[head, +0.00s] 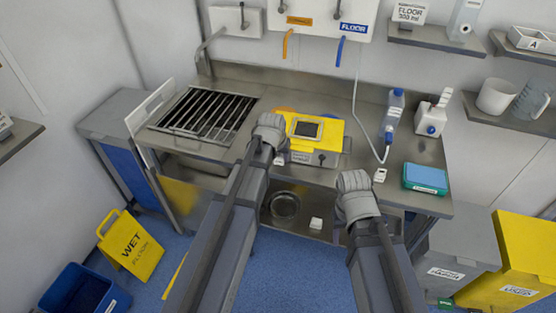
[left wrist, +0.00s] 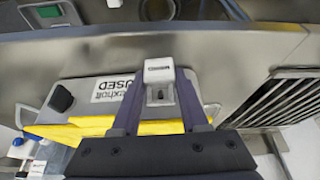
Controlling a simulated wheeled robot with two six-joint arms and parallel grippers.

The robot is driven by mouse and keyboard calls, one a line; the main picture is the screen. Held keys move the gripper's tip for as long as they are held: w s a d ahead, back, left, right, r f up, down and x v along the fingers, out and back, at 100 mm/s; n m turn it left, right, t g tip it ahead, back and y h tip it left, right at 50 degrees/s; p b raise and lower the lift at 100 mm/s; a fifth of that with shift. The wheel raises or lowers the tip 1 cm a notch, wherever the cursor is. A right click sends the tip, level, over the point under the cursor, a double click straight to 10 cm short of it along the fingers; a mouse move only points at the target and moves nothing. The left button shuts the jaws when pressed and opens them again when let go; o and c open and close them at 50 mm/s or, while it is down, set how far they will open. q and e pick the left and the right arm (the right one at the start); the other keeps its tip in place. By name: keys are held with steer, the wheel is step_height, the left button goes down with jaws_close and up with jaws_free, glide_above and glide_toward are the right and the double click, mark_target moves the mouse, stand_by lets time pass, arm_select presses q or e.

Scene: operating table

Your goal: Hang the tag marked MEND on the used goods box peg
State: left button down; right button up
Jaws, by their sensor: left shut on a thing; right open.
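My left gripper (head: 268,128) is over the worktop, at the left front of a grey and yellow box (head: 330,159). In the left wrist view its fingers (left wrist: 160,92) are shut on a small white tag (left wrist: 158,68) with a dark print too small to read. The tag also shows below the hand in the head view (head: 281,160). The box's front carries a label (left wrist: 113,87) reading USED, upside down in the wrist view, and a black peg-like knob (left wrist: 61,98). The tag is beside the label, apart from the knob. My right gripper (head: 353,182) is open near the worktop's front edge.
A slatted sink grid (head: 205,113) lies left of the box. Bottles (head: 393,112), a white tag-like piece (head: 380,175) and a teal case (head: 426,178) stand right. Another white piece (head: 315,223) is on the shelf below. Yellow and grey bins stand at lower right.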

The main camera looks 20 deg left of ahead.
arm_select(q)
steer(key=shift+w, duration=0.4)
steer(key=shift+w+f+b, duration=0.45)
steer(key=shift+w+b, duration=0.1)
steer(key=shift+w, duration=0.05)
steer(key=shift+c, duration=1.7)
jaws_free()
steer(key=p+v, duration=0.7)
steer(key=shift+r, duration=0.4)
